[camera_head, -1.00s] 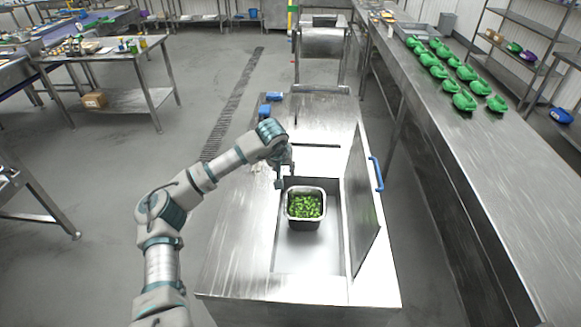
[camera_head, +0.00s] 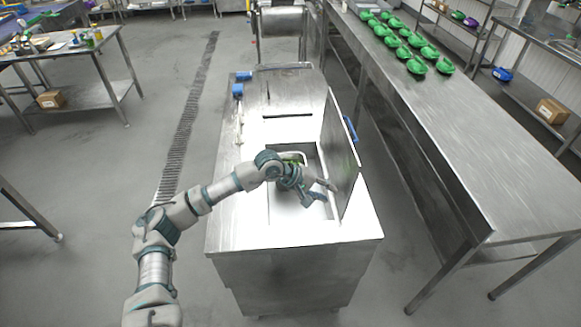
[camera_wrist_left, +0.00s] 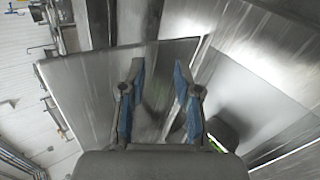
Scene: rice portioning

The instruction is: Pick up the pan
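The steel pan (camera_head: 303,155) with green contents sits in the recessed well of the steel counter. My left arm hides most of it in the head view, and a dark edge of it with some green shows in the left wrist view (camera_wrist_left: 222,132). My left gripper (camera_head: 321,190) is over the well, on the near right side of the pan and close to the raised lid. In the left wrist view its two blue-padded fingers (camera_wrist_left: 157,80) are apart with nothing held between them. My right gripper is not in view.
The raised lid (camera_head: 341,150) stands along the well's right side, with a blue handle (camera_head: 351,129) on its outer face. It also shows in the left wrist view (camera_wrist_left: 75,85). The counter's near end is clear.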

